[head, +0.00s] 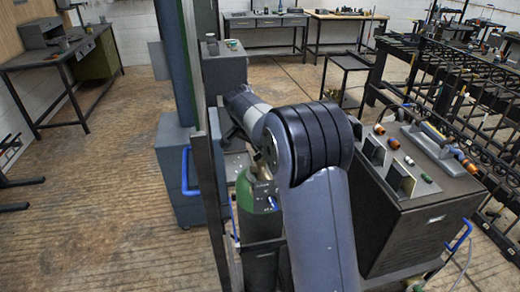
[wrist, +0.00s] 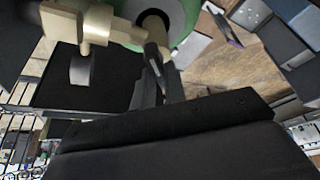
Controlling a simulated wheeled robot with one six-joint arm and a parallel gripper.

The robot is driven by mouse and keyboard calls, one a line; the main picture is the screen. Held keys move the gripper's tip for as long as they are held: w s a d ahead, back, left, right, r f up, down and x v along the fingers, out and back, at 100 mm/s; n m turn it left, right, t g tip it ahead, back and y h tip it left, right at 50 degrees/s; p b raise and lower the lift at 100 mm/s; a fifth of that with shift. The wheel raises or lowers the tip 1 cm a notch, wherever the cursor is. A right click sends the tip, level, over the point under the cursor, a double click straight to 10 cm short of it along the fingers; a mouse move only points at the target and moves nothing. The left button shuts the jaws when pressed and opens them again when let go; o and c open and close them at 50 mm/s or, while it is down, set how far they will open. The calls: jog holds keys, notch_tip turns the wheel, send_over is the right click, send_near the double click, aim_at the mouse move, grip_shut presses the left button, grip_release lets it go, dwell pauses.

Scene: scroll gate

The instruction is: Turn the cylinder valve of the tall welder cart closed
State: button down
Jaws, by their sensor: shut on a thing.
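A green gas cylinder (head: 247,195) stands upright left of my arm in the head view, with brass fittings (head: 260,170) at its top. Beside it is a dark welder cart (head: 415,230) with knobs and a blue handle. In the wrist view the green cylinder top (wrist: 183,22) and the brass valve body (wrist: 85,22) are close. My gripper (wrist: 152,57) is at the cylinder's top, shut on the valve. The exact contact is dark and hard to make out. My arm hides most of the gripper in the head view.
A dark upright panel (head: 212,175) and a blue-grey cabinet (head: 175,150) stand close left of the cylinder. A black rack (head: 450,85) stands at the right. Workbenches (head: 270,22) line the back wall. The wooden floor (head: 95,190) is open at the left.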

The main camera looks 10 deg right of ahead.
jog(key=m+g, duration=0.1)
jog(key=m, duration=0.2)
jog(key=shift+w+a+m+h+p, duration=0.1)
jog(key=shift+m+h+p, duration=0.2)
jog(key=shift+m+p, duration=0.1)
jog(key=m+g+p, duration=0.1)
jog(key=m+g, duration=0.1)
jog(key=m, duration=0.2)
jog(key=shift+w, duration=0.1)
jog(key=shift+m+p, duration=0.3)
jog(key=c, duration=1.5)
grip_release()
jog(key=shift+o, duration=0.2)
notch_tip(320, 180, up, 10)
jog(key=shift+b, duration=0.4)
